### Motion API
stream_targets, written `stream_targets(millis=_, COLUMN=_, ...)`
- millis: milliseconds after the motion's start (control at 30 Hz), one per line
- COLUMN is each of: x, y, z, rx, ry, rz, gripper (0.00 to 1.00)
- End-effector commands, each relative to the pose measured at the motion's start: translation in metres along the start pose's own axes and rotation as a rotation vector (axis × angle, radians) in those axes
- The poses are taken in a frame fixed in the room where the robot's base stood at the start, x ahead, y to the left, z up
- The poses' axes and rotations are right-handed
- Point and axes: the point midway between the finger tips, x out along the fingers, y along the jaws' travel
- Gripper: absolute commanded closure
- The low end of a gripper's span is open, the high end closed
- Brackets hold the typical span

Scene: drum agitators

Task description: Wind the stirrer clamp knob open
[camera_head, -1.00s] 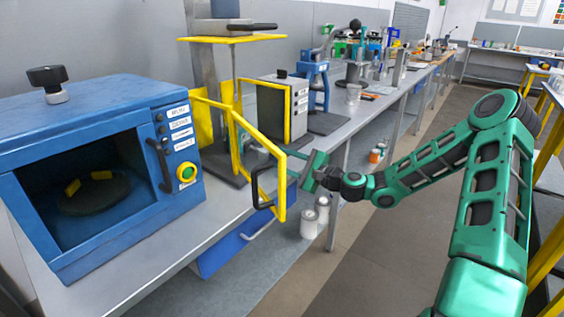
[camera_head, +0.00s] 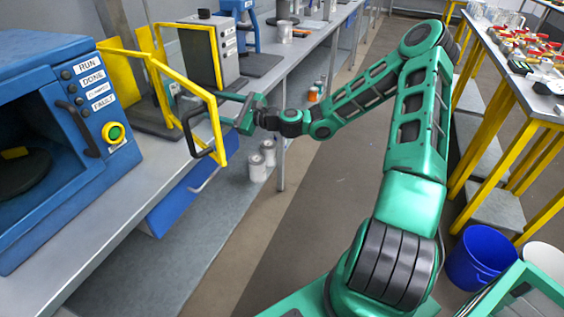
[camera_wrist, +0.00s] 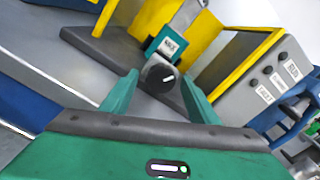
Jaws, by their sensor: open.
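The round black clamp knob (camera_wrist: 161,76), with a pale pointer line, shows in the wrist view in front of a teal clamp block (camera_wrist: 170,44) with a white label. My gripper (camera_wrist: 158,85) is open. Its two teal fingertips are on either side of the knob; I cannot tell whether either one touches it. In the head view my gripper (camera_head: 203,106) reaches through the yellow guard frame (camera_head: 218,150), and I cannot make out the knob there.
The yellow guard door stands open with a black handle (camera_head: 192,136) close to my gripper. A blue oven-like unit (camera_head: 52,140) stands at left. A grey control box (camera_head: 207,52) is behind the guard. White pots (camera_head: 262,160) stand below the bench. The aisle floor is clear.

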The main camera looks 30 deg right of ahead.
Motion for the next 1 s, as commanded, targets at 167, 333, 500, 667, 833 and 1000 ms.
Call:
stream_targets(millis=167, x=0.000, y=-0.002, z=0.001, rx=0.183, ry=-0.003, rz=-0.003, gripper=0.45)
stream_targets(millis=333, x=-0.006, y=-0.003, z=0.000, rx=0.331, ry=0.000, rz=-0.004, gripper=0.45)
stream_targets(millis=500, x=-0.036, y=-0.003, z=0.000, rx=0.326, ry=0.000, rz=-0.005, gripper=0.45)
stream_targets(millis=667, x=-0.063, y=-0.003, z=0.000, rx=0.325, ry=0.000, rz=-0.005, gripper=0.45)
stream_targets(millis=833, x=-0.089, y=-0.002, z=0.000, rx=0.324, ry=0.000, rz=-0.005, gripper=0.45)
stream_targets(millis=1000, x=-0.111, y=-0.002, z=0.000, rx=0.322, ry=0.000, rz=-0.005, gripper=0.45)
